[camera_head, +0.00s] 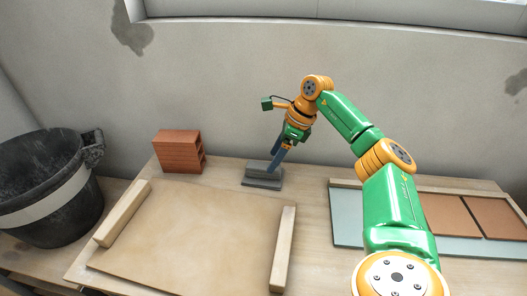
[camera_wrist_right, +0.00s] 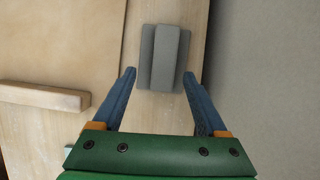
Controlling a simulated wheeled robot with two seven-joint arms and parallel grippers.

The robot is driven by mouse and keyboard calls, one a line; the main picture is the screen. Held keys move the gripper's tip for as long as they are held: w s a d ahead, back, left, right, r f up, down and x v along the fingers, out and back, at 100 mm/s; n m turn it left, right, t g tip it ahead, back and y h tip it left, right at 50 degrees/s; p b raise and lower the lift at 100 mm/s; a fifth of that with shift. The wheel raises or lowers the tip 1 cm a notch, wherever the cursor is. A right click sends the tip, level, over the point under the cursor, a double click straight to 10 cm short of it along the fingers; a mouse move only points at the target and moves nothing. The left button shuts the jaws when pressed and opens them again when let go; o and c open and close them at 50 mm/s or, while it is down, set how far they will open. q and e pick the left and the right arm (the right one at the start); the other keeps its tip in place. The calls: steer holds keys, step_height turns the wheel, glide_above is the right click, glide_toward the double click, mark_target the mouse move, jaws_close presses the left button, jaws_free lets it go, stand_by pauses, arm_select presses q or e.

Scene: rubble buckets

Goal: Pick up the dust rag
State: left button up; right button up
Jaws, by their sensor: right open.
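The dust rag appears to be the grey, flat, stepped piece with a raised middle strip (camera_head: 262,181) on the wooden table, right of the brick. It also shows in the right wrist view (camera_wrist_right: 163,52), at the top centre. My right gripper (camera_head: 275,166) points down at it. In the right wrist view my open right gripper (camera_wrist_right: 160,75) has its blue fingertips to either side of the rag's lower end, with nothing held between them. I cannot tell the exact height gap. My left gripper is not in view.
A red hollow brick (camera_head: 178,152) stands left of the rag. A brown sheet (camera_head: 190,232) with wooden bars (camera_head: 123,213) at its sides lies in front. A black bucket (camera_head: 45,190) stands at left. A tray with tiles (camera_head: 455,219) lies at right. A wall rises behind.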

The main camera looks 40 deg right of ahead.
mark_target(264, 166)
steer(key=x, duration=0.3)
steer(key=w+x, duration=0.1)
steer(key=x, duration=0.2)
steer(key=shift+w+r+p, duration=0.15)
steer(key=shift+r+p, duration=0.1)
steer(key=shift+p, duration=0.1)
steer(key=shift+r, duration=0.1)
jaws_close()
